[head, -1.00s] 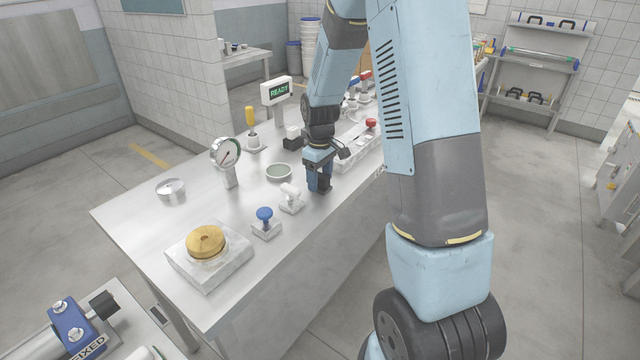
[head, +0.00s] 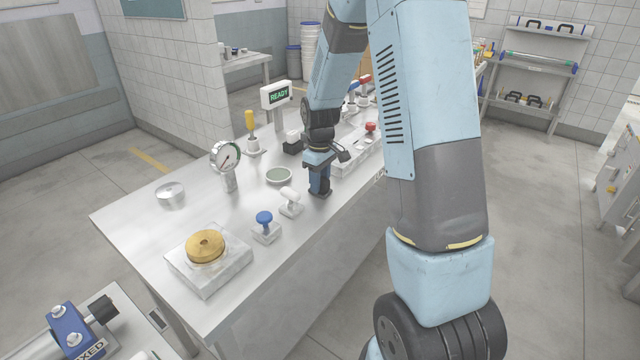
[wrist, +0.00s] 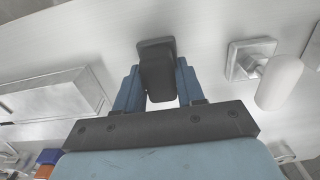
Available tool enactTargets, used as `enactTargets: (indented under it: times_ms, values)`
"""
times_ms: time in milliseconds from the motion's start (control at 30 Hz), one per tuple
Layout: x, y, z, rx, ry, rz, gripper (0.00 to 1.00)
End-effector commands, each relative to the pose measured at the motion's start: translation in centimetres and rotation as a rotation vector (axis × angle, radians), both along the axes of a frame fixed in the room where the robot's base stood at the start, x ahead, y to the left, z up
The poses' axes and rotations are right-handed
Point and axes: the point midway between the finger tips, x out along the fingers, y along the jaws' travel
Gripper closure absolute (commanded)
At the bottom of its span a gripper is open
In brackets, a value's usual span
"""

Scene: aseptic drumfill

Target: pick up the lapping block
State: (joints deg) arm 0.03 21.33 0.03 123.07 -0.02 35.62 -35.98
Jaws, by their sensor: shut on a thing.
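The lapping block (wrist: 157,72) looks like a dark grey block with a wider flat end. In the wrist view it sits between the two blue fingers of my gripper (wrist: 156,88), which is shut on it. In the head view my gripper (head: 320,178) is low over the steel bench, with the dark end of the block (head: 320,193) just below its fingers. I cannot tell whether the block touches the bench.
On the bench (head: 140,215), a white-handled tool (head: 291,196) and a blue-knobbed tool (head: 264,218) stand left of my gripper. A long tray (head: 352,160) is at right.

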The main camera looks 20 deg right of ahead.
Motion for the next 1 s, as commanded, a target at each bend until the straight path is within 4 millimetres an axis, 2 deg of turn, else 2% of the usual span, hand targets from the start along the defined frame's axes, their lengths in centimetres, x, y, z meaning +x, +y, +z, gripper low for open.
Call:
enactTargets:
  times_ms: [167, 233, 600, 800, 1000]
  values:
    - [0.1, 0.0, 1.9, 0.000, -0.005, 0.000, 0.95]
    - [0.1, 0.0, 3.2, 0.000, -0.005, -0.001, 0.95]
    - [-5.1, 0.7, 9.1, 0.000, -0.005, 0.001, 0.95]
    - [-9.0, 1.2, 10.8, 0.000, -0.004, 0.001, 0.95]
    - [-11.8, 1.6, 11.9, 0.000, -0.001, 0.000, 0.95]
